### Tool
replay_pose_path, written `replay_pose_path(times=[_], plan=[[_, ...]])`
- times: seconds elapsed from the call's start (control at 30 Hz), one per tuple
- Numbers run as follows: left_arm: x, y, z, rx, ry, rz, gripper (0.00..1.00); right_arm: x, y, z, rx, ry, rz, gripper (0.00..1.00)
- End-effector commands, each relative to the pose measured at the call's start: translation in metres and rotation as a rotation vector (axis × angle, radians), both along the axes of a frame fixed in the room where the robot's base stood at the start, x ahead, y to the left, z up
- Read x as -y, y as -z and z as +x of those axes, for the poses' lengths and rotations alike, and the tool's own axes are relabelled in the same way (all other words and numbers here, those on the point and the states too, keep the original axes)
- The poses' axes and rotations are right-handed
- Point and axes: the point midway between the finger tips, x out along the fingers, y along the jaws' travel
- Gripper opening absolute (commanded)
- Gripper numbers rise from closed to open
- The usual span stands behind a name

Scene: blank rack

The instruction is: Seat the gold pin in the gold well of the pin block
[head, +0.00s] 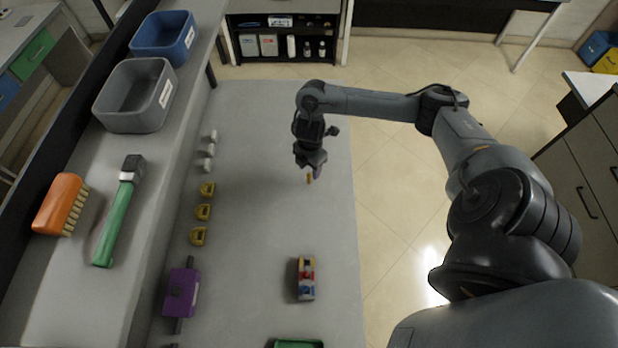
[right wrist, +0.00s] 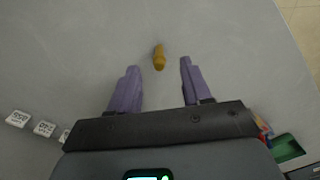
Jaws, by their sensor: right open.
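The gold pin (head: 309,179) is on the grey bench at my right gripper. In the right wrist view, the gold pin (right wrist: 159,57) lies near the line between the two purple fingertips, with a gap on both sides. My right gripper (head: 314,172) is open and empty; its spread fingers also show in the right wrist view (right wrist: 159,66). The pin block (head: 307,283), with red and blue parts and a tan edge, sits on the bench nearer the bottom of the head view. I cannot make out its gold well. My left gripper is out of view.
Yellow pieces (head: 203,212), white pieces (head: 208,163) and a purple fixture (head: 181,293) line the bench's left side. A green tray (head: 298,344) is at the bottom. The shelf holds a brush (head: 60,205), hammer (head: 119,215) and bins. The bench between pin and block is clear.

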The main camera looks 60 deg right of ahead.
Motion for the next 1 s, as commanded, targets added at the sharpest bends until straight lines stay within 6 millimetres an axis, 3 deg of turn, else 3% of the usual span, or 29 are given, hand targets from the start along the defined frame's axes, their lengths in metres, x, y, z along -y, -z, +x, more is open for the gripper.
replay_pose_path(times=[0.1,0.23,0.57,0.9,1.0], plan=[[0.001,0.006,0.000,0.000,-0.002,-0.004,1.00,-0.002,0.020,0.001,-0.003,0.002,0.003,0.48],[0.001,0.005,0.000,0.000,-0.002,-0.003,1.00,-0.001,0.031,0.002,-0.002,0.001,0.001,0.48],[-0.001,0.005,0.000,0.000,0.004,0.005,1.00,-0.001,0.036,0.002,0.000,0.000,-0.001,0.48],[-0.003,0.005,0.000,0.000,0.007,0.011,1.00,-0.001,0.036,0.002,0.000,0.000,-0.001,0.00],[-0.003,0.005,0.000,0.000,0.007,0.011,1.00,-0.001,0.036,0.002,0.000,0.000,-0.001,0.00]])
